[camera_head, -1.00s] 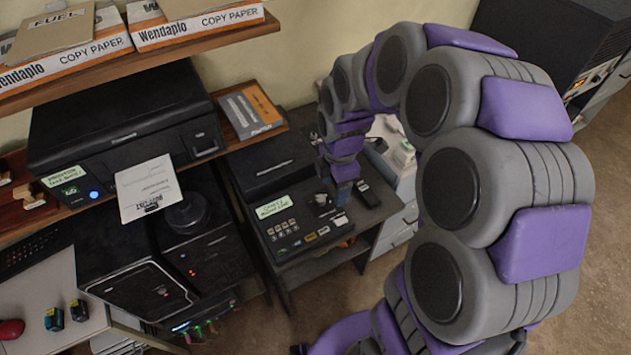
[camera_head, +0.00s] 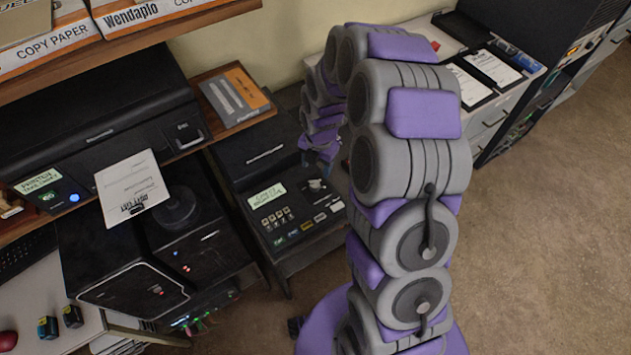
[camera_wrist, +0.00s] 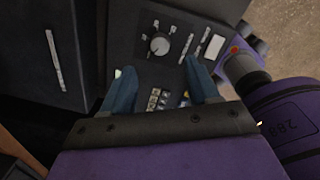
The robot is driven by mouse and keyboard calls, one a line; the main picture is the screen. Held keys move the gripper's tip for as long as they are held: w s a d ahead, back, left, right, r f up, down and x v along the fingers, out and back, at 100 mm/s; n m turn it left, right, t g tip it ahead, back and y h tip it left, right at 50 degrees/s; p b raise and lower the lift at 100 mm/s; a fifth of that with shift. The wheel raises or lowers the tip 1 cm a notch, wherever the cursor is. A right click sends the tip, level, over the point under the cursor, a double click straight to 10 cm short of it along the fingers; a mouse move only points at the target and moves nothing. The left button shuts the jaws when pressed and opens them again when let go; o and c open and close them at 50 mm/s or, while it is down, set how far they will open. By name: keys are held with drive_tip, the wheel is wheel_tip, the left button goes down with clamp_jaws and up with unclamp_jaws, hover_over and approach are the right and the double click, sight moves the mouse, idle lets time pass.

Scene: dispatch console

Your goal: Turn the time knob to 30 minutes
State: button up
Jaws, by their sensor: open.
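The console (camera_head: 249,217) is a dark box with a lit green display, keypad and buttons. Its time knob (camera_head: 315,185) is small, round and grey, at the panel's upper right. In the wrist view the knob (camera_wrist: 159,46) shows clearly, with short white marks around it; its exact setting is too small to read. My gripper (camera_wrist: 159,65) is open, its two blue-grey fingers apart and empty. The knob appears just beyond the fingertips, between their lines, with no visible contact. In the head view the fingers are hard to make out near the knob.
A black printer (camera_head: 100,135) and a shelf with copy paper boxes (camera_head: 145,12) stand left of the console. A dark unit with a clipped paper (camera_head: 133,190) is beside it. Clipboards (camera_head: 495,68) lie on the cabinet at the back right. Open floor lies at right.

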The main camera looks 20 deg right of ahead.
sight(315, 184)
drive_tip(key=f, duration=0.5)
drive_tip(key=f+b, duration=0.1)
drive_tip(key=f, duration=0.1)
drive_tip(key=shift+a+f, duration=0.3)
drive_tip(key=shift+f, duration=0.05)
drive_tip(key=shift+w+f, duration=0.1)
drive_tip(key=shift+f, duration=0.55)
drive_tip(key=c, duration=1)
